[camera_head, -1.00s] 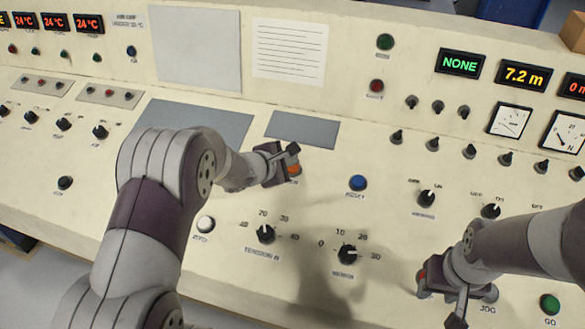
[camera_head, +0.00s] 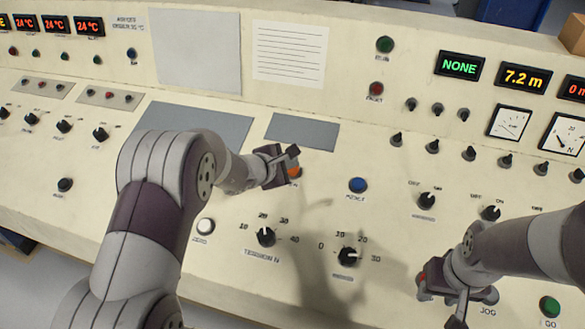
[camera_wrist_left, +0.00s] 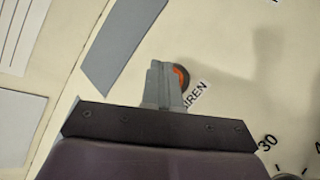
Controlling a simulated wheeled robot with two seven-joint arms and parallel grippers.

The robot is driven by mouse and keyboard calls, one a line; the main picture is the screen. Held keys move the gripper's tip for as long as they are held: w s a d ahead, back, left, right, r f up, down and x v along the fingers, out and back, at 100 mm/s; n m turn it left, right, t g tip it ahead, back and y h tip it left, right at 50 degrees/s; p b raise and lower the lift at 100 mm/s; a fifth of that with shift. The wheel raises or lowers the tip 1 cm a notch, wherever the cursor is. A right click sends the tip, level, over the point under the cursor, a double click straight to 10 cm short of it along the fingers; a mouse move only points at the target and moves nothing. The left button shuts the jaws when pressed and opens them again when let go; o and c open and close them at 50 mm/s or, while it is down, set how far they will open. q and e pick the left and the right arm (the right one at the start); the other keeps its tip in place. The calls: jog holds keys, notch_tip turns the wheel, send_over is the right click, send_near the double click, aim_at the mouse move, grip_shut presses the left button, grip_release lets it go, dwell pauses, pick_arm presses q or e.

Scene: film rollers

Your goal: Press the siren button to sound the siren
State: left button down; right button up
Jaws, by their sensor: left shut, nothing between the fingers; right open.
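The orange siren button (camera_head: 295,172) sits on the sloping cream panel, partly hidden behind my left gripper (camera_head: 290,157). In the left wrist view the orange button (camera_wrist_left: 180,77) shows in a dark ring beside the shut fingertips (camera_wrist_left: 163,72), with a label reading "IREN" next to it. The fingers overlap the button's left part in that view. I cannot tell whether they touch it. My left gripper is shut and empty. My right gripper (camera_head: 440,302) is open above the panel's lower right, near the JOG label.
A blue button (camera_head: 357,185) lies right of the siren button. A white button (camera_head: 205,226) and two black knobs (camera_head: 265,236) (camera_head: 348,256) lie below. A green GO button (camera_head: 550,305) is at the lower right. Grey plates and a paper sheet (camera_head: 289,52) lie above.

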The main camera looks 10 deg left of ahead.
jog(key=shift+f, duration=0.1)
dwell(0.7)
pick_arm(q)
jog(key=shift+w+f+b, duration=0.1)
jog(key=shift+f+b, duration=0.3)
jog(key=shift+b, duration=0.4)
pick_arm(e)
jog(key=shift+f, duration=0.75)
pick_arm(q)
jog(key=shift+w+f+b, duration=0.1)
jog(key=shift+f+b, duration=0.4)
jog(key=shift+b, duration=0.25)
pick_arm(e)
jog(key=shift+f, duration=0.7)
pick_arm(q)
jog(key=shift+s+r+p, duration=0.2)
jog(key=shift+r+p, duration=0.15)
jog(key=shift+r, duration=0.55)
pick_arm(e)
jog(key=shift+r, duration=0.35)
pick_arm(q)
jog(key=r+p, duration=0.1)
jog(key=r, duration=0.1)
jog(key=s+r+p, duration=0.1)
jog(key=r, duration=0.2)
jog(key=shift+p, duration=0.35)
pick_arm(e)
notch_tip(320, 180, up, 3)
jog(key=shift+f, duration=0.2)
